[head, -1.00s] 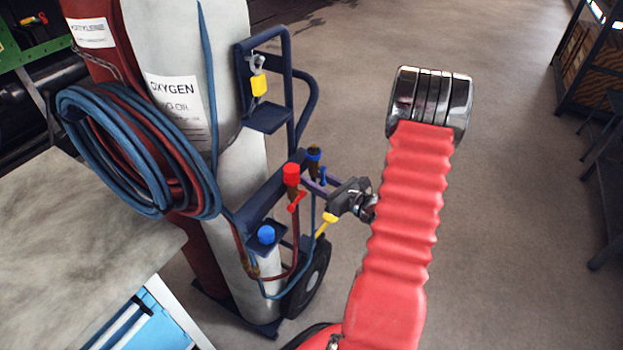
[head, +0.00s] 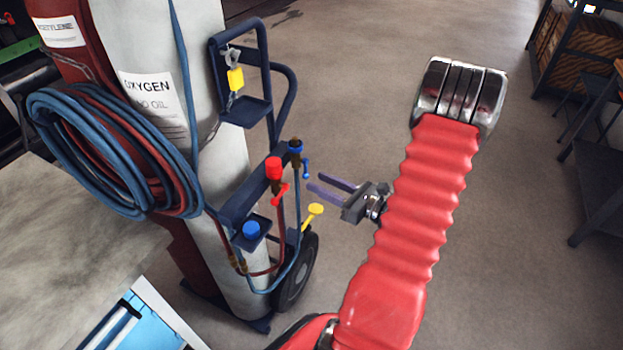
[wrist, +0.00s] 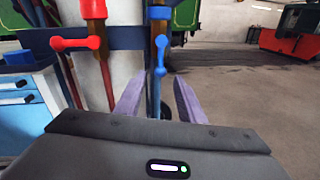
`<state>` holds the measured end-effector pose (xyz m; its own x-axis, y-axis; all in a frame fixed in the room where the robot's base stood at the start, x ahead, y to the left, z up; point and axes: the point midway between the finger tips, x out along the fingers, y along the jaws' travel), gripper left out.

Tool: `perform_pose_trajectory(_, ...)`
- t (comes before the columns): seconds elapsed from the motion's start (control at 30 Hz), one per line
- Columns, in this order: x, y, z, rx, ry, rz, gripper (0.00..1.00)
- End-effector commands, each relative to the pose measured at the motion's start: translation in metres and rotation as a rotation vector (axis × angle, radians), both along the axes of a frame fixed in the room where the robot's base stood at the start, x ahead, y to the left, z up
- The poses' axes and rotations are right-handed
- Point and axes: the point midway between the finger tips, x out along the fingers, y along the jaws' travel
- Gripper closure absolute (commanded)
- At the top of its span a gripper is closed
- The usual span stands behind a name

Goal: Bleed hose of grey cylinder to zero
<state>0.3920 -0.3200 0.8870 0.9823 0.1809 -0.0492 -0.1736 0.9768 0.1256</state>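The grey cylinder (head: 205,60), labelled OXYGEN, stands upright on a dark blue trolley in the head view. On the trolley's near side is a blue-capped valve (head: 295,146) with a small blue lever (head: 306,169) hanging down. It also shows in the wrist view, where the blue lever (wrist: 160,70) lines up between my fingers. My gripper (head: 316,183) is open and empty, its two purple fingers pointing at the valve from the right, apart from it. The fingers also show in the wrist view (wrist: 157,82). A blue hose (head: 110,205) hangs coiled with a red one on the cylinders.
A red-capped valve (head: 274,168) with a red lever (head: 281,193) stands left of the blue one. A yellow handle (head: 314,210) is below. A dark red cylinder (head: 60,70) stands beside the grey one. Open floor (head: 380,60) lies to the right; shelving (head: 580,50) stands far right.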

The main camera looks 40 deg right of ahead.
Motion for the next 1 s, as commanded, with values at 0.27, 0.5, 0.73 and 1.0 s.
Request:
perform_pose_trajectory(0.27, -0.032, -0.006, 0.002, -0.001, -0.001, -0.001, 0.64)
perform_pose_trajectory(0.5, -0.040, -0.007, 0.002, -0.001, -0.001, 0.001, 0.64)
perform_pose_trajectory(0.73, -0.040, -0.007, 0.002, -0.001, -0.001, 0.001, 0.64)
perform_pose_trajectory(1.0, -0.039, -0.007, 0.002, -0.001, 0.000, 0.001, 0.64)
